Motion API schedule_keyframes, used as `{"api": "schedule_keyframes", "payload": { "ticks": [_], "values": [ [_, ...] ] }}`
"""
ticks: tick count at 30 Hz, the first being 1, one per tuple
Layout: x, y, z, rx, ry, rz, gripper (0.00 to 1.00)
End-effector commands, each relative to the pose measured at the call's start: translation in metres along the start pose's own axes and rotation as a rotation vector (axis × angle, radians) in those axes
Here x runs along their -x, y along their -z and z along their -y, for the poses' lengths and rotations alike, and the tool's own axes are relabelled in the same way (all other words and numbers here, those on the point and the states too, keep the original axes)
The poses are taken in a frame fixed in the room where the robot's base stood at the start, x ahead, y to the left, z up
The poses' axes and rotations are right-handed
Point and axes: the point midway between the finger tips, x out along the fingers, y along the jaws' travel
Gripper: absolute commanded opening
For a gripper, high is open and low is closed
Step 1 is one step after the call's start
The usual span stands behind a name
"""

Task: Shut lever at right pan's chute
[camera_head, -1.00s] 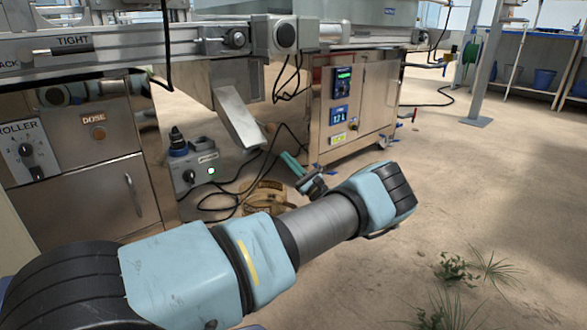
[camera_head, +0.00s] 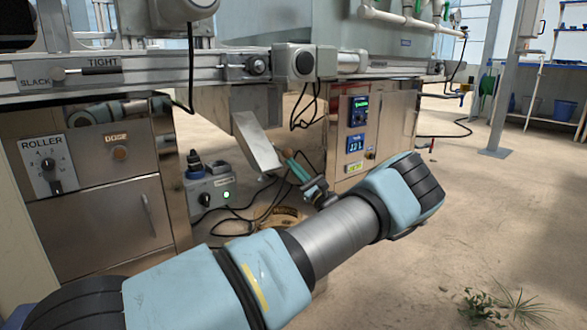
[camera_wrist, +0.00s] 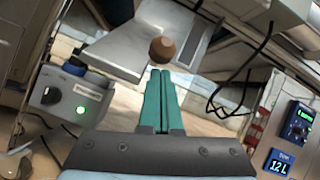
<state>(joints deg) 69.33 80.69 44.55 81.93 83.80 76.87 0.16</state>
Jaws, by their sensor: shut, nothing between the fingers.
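A sloping metal chute (camera_head: 257,143) hangs below the machine's frame. It also shows in the wrist view (camera_wrist: 128,52), at upper left of centre. A round brown knob (camera_wrist: 162,49) shows just beyond my fingertips, in front of the chute; its stem is hidden, so I cannot tell the lever's position. My gripper (camera_wrist: 160,72) has its two teal fingers shut together and empty, pointing at the knob. I cannot tell whether they touch it. In the head view my gripper (camera_head: 289,156) is beside the chute's lower right end. The pan above is not clearly seen.
A grey control box (camera_head: 210,190) with a green light stands below left of the chute. A steel cabinet with displays (camera_head: 357,125) stands to the right. Black cables (camera_head: 305,105) hang between them. Open floor (camera_head: 450,210) lies to the right.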

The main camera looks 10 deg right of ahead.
Motion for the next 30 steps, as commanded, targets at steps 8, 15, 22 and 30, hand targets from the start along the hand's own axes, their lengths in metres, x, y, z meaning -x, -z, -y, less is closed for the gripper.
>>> {"api": "schedule_keyframes", "payload": {
  "ticks": [8, 15, 22, 30],
  "values": [
    [-0.003, -0.008, 0.003, -0.002, -0.012, -0.032, 0.00],
    [-0.002, -0.009, 0.004, -0.005, -0.022, -0.061, 0.00],
    [-0.003, -0.013, 0.005, -0.007, -0.032, -0.091, 0.00],
    [-0.008, -0.024, 0.009, -0.013, -0.055, -0.154, 0.00]
  ]
}}
